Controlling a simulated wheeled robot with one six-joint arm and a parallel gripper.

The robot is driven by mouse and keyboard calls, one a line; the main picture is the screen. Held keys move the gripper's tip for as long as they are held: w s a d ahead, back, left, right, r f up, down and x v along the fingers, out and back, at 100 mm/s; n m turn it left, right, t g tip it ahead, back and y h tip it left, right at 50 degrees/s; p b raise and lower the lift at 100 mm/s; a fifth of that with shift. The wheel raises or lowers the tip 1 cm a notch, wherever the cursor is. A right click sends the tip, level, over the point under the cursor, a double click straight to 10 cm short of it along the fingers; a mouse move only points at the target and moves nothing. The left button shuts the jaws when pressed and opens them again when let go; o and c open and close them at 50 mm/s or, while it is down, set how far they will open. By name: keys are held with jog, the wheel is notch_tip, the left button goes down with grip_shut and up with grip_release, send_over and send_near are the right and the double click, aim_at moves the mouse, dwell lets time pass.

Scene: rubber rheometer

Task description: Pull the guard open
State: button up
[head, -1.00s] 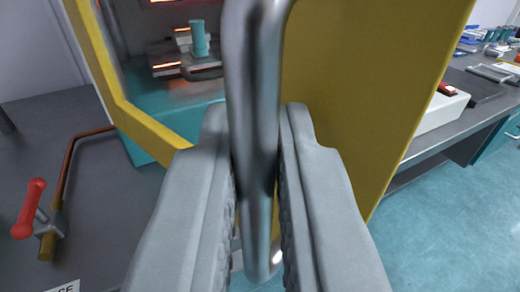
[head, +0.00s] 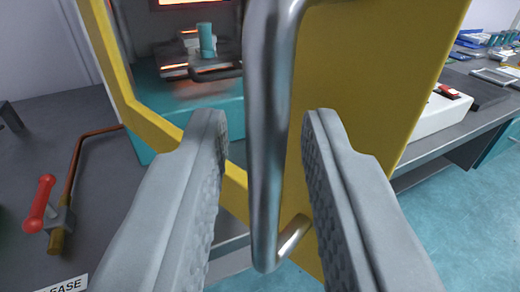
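The yellow guard (head: 375,70) stands swung open, its panel at the right and the machine's opening showing at the left. Its grey metal bar handle (head: 268,140) runs upright in the middle of the view. My gripper (head: 265,125) is open, with one finger on each side of the handle. Gaps show between the handle and both fingers, so it is not gripped. Inside the machine, a teal cylinder (head: 206,40) stands on a metal block near glowing orange parts.
A red-handled valve (head: 40,204) on a copper pipe (head: 78,160) is at the left on a dark bench top (head: 50,120). At the right, a bench holds a white box (head: 440,115) and several small items. Teal floor (head: 430,220) is clear at lower right.

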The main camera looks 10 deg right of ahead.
jog(key=v, duration=1.6)
jog(key=shift+s, duration=0.25)
jog(key=shift+a, duration=0.15)
grip_shut()
jog(key=w+d+f+m+g+y, duration=0.6)
jog(key=w+d+f+m+g, duration=0.2)
jog(key=w+d+f+g, duration=0.3)
jog(key=w+d+r+n+t+y, duration=0.3)
jog(key=d+r+t+y, duration=0.2)
jog(key=d+r+y, duration=0.55)
jog(key=w+a+f+y, duration=0.1)
jog(key=w+a, duration=0.3)
jog(key=a, duration=0.5)
